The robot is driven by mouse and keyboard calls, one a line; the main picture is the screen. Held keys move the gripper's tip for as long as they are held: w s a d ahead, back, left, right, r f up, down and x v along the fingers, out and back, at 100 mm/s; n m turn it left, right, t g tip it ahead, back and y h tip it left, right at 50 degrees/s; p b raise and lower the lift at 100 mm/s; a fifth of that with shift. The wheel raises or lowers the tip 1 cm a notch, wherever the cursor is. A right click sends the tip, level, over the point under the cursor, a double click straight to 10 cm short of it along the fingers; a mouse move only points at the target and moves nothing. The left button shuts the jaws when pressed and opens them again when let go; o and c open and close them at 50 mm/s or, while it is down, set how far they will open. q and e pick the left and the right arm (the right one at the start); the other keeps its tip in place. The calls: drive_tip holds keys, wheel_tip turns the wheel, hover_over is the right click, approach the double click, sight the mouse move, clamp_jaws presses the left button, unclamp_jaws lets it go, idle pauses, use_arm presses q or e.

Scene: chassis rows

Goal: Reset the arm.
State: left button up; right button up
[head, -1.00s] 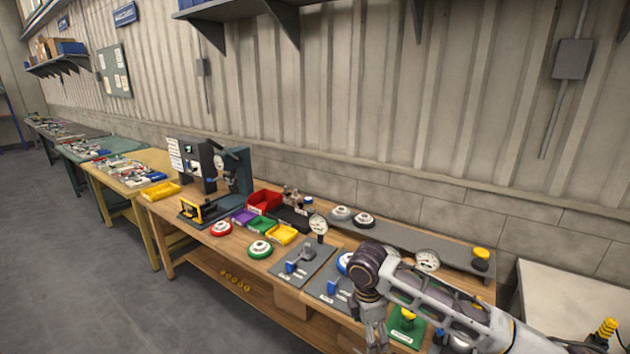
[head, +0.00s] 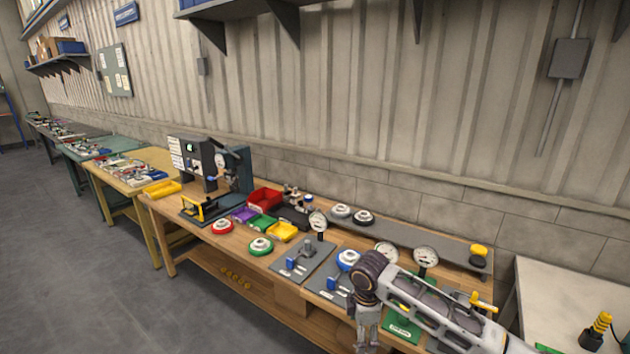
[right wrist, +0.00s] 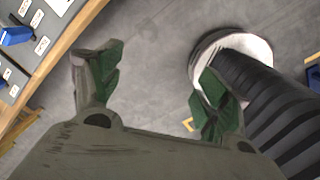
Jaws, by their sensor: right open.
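My right arm comes in from the lower right of the head view, and its gripper (head: 367,340) hangs down at the front edge of the wooden workbench (head: 215,246). In the right wrist view the two green-padded fingers of this gripper (right wrist: 155,90) stand wide apart. Nothing is between them but grey floor (right wrist: 150,55). The bench edge (right wrist: 62,48) lies left of the fingers there. My left gripper is not in view.
On the bench are a red-ringed disc (head: 222,227), a green-ringed disc (head: 260,246), a yellow bin (head: 283,232), a red bin (head: 265,199) and a dial gauge (head: 318,222). A green plate (head: 403,329) lies beside my right arm. Open floor (head: 90,290) lies left.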

drive_tip(key=w+d+f+m+t+y, duration=0.1)
drive_tip(key=w+f+m, duration=0.15)
drive_tip(key=f, duration=0.65)
drive_tip(key=w+d+f+m+y, duration=0.1)
drive_tip(key=f+m, duration=0.3)
drive_tip(key=f, duration=0.4)
drive_tip(key=s+d+f+m, duration=0.2)
drive_tip(key=s+d+f, duration=0.15)
drive_tip(key=f, duration=0.65)
drive_tip(key=s+d+f+m, duration=0.3)
drive_tip(key=s+f, duration=0.2)
drive_tip(key=f, duration=0.5)
drive_tip(key=s+d+f+m+h, duration=0.1)
drive_tip(key=s+d+f+m, duration=0.15)
drive_tip(key=s+f, duration=0.75)
drive_tip(key=s+d+f, duration=0.1)
drive_tip(key=s+f, duration=0.2)
drive_tip(key=s, duration=0.8)
drive_tip(key=s+f+m, duration=0.1)
drive_tip(key=s+f, duration=0.3)
drive_tip(key=s, duration=0.7)
drive_tip(key=s+d+f+m, duration=0.1)
drive_tip(key=s+f, duration=0.3)
drive_tip(key=s, duration=0.7)
drive_tip(key=shift+d+g+h, duration=0.3)
drive_tip(key=shift+g, duration=0.1)
drive_tip(key=shift+s, duration=0.1)
